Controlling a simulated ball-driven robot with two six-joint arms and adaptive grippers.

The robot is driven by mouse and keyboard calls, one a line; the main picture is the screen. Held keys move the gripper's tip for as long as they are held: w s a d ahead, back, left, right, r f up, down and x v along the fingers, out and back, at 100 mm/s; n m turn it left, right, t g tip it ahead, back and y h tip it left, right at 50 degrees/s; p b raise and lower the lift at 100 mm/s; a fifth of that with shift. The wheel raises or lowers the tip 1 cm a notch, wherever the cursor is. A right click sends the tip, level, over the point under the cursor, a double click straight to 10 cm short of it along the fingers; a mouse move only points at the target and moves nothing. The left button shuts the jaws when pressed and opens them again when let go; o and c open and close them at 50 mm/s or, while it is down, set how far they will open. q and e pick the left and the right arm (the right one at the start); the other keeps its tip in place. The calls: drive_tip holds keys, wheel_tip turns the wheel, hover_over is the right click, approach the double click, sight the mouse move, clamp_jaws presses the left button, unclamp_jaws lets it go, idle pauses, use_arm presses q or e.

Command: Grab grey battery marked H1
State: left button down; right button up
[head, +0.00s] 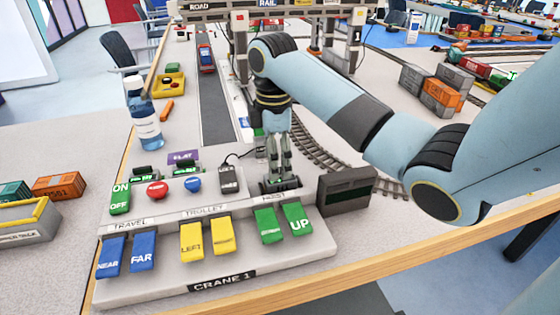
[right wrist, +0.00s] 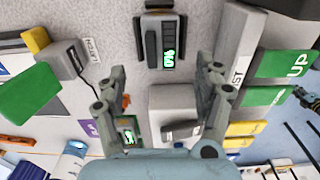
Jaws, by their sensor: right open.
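My right gripper (head: 279,176) points down over the back right of the crane console in the head view. In the right wrist view its two fingers (right wrist: 163,78) are apart with nothing held between them. Just beyond the fingertips is a small grey block with a lit green display (right wrist: 160,42) in a dark holder.
The console (head: 165,285) carries green, yellow and blue levers close in front of the gripper. A dark grey box (head: 347,190) stands right of it. A grey latch box (head: 229,180) with a cable is left. A bottle (head: 143,115) stands farther back.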

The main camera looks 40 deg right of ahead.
sight(281, 186)
wheel_tip(281, 186, down, 4)
drive_tip(key=shift+f+b, duration=0.2)
drive_tip(key=shift+b, duration=0.1)
drive_tip(key=c, duration=1.4)
